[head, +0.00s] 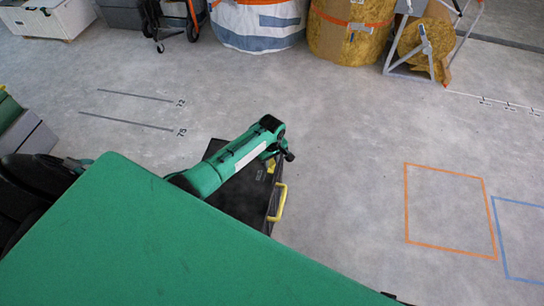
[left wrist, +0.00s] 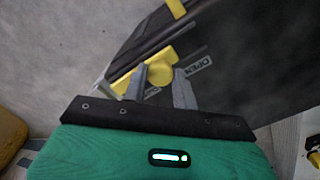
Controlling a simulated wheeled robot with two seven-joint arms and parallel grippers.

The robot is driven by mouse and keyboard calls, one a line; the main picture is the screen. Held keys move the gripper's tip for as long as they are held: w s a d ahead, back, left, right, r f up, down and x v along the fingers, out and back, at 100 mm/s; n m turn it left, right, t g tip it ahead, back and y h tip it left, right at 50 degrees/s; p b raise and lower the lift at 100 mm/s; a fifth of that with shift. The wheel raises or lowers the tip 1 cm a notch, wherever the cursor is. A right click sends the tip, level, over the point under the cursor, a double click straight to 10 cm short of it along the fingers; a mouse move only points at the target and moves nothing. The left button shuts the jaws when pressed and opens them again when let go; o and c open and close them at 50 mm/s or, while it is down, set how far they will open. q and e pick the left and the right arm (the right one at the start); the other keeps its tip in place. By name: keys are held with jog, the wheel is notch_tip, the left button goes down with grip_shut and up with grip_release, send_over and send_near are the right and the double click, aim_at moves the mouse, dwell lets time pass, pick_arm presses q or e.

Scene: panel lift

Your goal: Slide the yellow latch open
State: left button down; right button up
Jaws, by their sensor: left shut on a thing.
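The yellow latch (left wrist: 150,70) sits on the face of a dark case (left wrist: 235,65) beside a label reading OPEN (left wrist: 197,66). In the left wrist view my left gripper (left wrist: 160,76) has its two grey fingers on either side of the latch's yellow knob, shut on it. In the head view my left gripper (head: 282,153) is over the far part of the dark case (head: 243,199), where a bit of the yellow latch (head: 270,167) shows beside it. My right gripper is not in view.
A yellow handle (head: 280,203) stands out from the case's right side. The floor to the right is clear, with an orange outline (head: 407,205) and a blue outline (head: 498,235). Large bags (head: 258,25) and insulation rolls (head: 350,35) stand at the back.

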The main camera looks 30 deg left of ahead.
pick_arm(q)
jog(key=shift+s+d+f, duration=0.1)
jog(key=shift+s+f, duration=0.15)
jog(key=shift+s, duration=0.05)
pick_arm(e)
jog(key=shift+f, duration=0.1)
pick_arm(q)
jog(key=c, duration=1.1)
grip_release()
jog(key=shift+r, duration=0.1)
jog(key=shift+w+r, duration=0.1)
jog(key=shift+r, duration=0.45)
notch_tip(320, 180, up, 13)
jog(key=p, duration=0.2)
jog(key=shift+f+p, duration=0.15)
jog(key=shift+p, duration=0.2)
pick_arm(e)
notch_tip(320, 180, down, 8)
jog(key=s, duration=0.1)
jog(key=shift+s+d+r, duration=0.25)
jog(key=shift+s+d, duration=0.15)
